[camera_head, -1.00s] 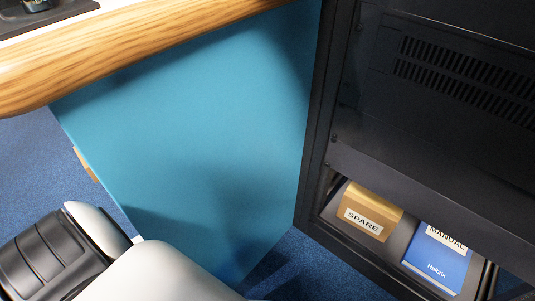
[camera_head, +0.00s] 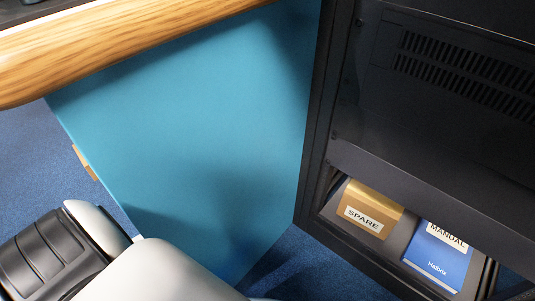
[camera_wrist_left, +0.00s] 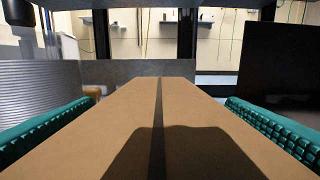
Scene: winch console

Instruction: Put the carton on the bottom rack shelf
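In the left wrist view a brown carton (camera_wrist_left: 115,120) with a dark stripe along its top lies between the green ribbed pads of my left gripper (camera_wrist_left: 160,130). The pads lie against both its sides, and a dark shadow falls on its near part. The bottom rack shelf (camera_head: 397,243) shows at the lower right of the head view, low in the black rack (camera_head: 430,130). My left gripper does not show in the head view; only part of my arm is at the lower left. My right gripper is in neither view.
On the bottom shelf are a tan box marked SPARE (camera_head: 372,207) and a blue MANUAL (camera_head: 438,258). A blue panel (camera_head: 200,140) under the wooden desk edge (camera_head: 130,45) stands left of the rack. A small brown piece (camera_head: 84,162) shows at the panel's left edge.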

